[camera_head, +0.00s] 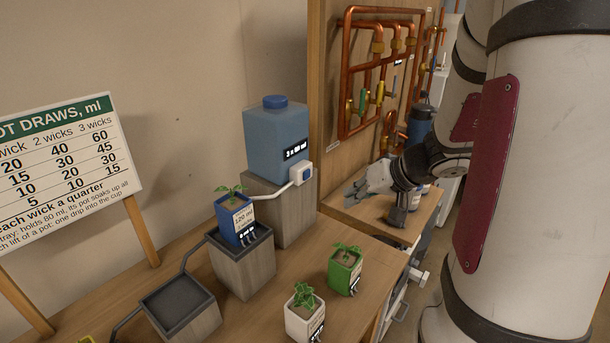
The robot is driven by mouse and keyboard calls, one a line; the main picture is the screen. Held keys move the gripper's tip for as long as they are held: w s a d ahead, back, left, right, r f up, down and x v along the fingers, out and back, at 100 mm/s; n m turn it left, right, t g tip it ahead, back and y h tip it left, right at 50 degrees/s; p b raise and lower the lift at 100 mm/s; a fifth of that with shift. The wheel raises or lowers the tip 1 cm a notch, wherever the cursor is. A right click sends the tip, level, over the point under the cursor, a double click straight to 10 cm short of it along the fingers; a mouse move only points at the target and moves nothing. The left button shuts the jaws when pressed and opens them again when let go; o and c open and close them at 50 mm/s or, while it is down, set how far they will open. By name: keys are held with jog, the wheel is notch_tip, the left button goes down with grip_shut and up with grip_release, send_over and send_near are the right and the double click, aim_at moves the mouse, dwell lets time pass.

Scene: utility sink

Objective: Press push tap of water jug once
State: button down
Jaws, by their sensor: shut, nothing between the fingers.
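The water jug (276,138) is a blue translucent container with a darker blue cap and a dark label reading about "3 x 60 ml". It stands on a tall grey wooden block (291,212). Its push tap (302,173) is a small white box with a blue face at the jug's lower right. A white spout runs left from it toward the blue pot (236,219). My gripper (357,190) is to the right of the tap, apart from it, and shut and empty. It appears over the wooden shelf; its exact height and fingertip detail are hard to tell.
The blue pot with a plant sits in a tray on a lower block (243,262). An empty dark tray (176,303) is at front left. A white pot (304,317) and a green pot (345,272) stand in front. Copper pipes (350,75) and a dark blue bottle (419,124) are behind my gripper.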

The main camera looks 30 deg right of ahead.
aim_at(307, 175)
jog(key=w+a, duration=0.3)
jog(key=w, duration=0.5)
jog(key=shift+w, duration=0.2)
jog(key=shift+w+a+b, duration=0.15)
jog(key=shift+b, duration=0.15)
dwell(1.4)
jog(key=shift+w+a, duration=0.1)
jog(key=shift+w, duration=0.15)
jog(key=shift+w+a+b, duration=0.1)
jog(key=shift+w+b, duration=0.25)
jog(key=shift+b, duration=0.15)
dwell(0.6)
jog(key=shift+s, duration=0.1)
jog(key=shift+s+d+b, duration=0.25)
jog(key=shift+s+b, duration=0.15)
jog(key=shift+s, duration=0.25)
